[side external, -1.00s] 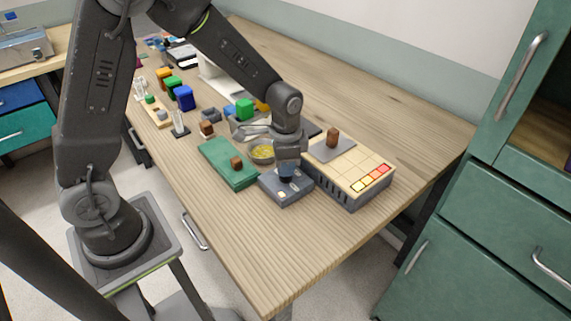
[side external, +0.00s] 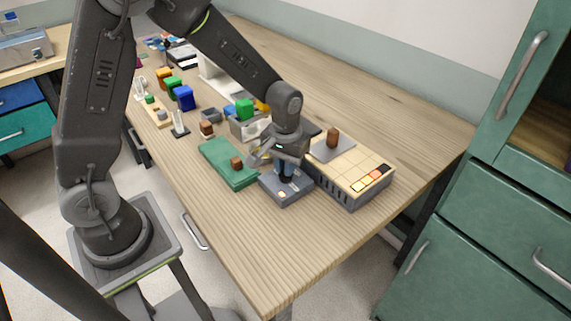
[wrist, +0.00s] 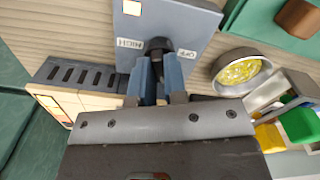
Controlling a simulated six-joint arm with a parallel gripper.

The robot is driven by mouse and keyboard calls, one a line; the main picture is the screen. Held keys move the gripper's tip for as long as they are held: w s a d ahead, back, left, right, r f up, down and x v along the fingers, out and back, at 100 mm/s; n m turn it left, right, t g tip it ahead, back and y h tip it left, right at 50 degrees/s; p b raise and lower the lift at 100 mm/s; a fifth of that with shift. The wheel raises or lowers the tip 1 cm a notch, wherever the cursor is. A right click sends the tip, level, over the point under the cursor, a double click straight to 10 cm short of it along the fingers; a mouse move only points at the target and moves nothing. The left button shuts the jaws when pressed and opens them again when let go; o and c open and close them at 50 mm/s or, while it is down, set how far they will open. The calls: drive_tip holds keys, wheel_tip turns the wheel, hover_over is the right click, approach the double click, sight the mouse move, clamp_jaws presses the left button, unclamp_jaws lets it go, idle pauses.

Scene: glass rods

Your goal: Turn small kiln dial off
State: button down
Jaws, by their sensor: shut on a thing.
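The blue-grey control box (side external: 296,196) sits at the front of the bench beside the kiln (side external: 345,192), which has a tan tiled top. In the wrist view the box (wrist: 185,18) shows upside-down HIGH and OFF labels. The dark dial (wrist: 157,44) lies between those labels. My gripper (wrist: 157,64) is shut on the dial from above, with a blue finger on either side. My gripper also shows over the box in the side view (side external: 286,172). The dial's pointer is hidden, so its exact setting cannot be read.
A green mat (side external: 225,164) with a brown block (side external: 237,163) lies left of the box. A bowl of yellow pieces (wrist: 242,70) stands close by. A brown block (side external: 333,138) rests on a grey plate on the kiln. The bench front is clear.

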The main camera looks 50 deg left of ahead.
drive_tip(key=n, duration=0.6)
drive_tip(key=shift+n, duration=0.3)
drive_tip(key=n, duration=0.6)
drive_tip(key=shift+n, duration=0.3)
drive_tip(key=c, duration=1.2)
unclamp_jaws()
drive_tip(key=shift+o, duration=0.2)
drive_tip(key=shift+r, duration=0.15)
wheel_tip(320, 180, up, 14)
drive_tip(key=shift+f, duration=0.2)
drive_tip(key=s+r+m+t, duration=0.2)
drive_tip(key=s+m, duration=0.6)
drive_tip(key=m, duration=0.1)
drive_tip(key=s+r+m+t, duration=0.3)
drive_tip(key=s+m, duration=0.5)
drive_tip(key=s, duration=0.1)
drive_tip(key=shift+r+m+t, duration=0.3)
drive_tip(key=shift+m, duration=0.1)
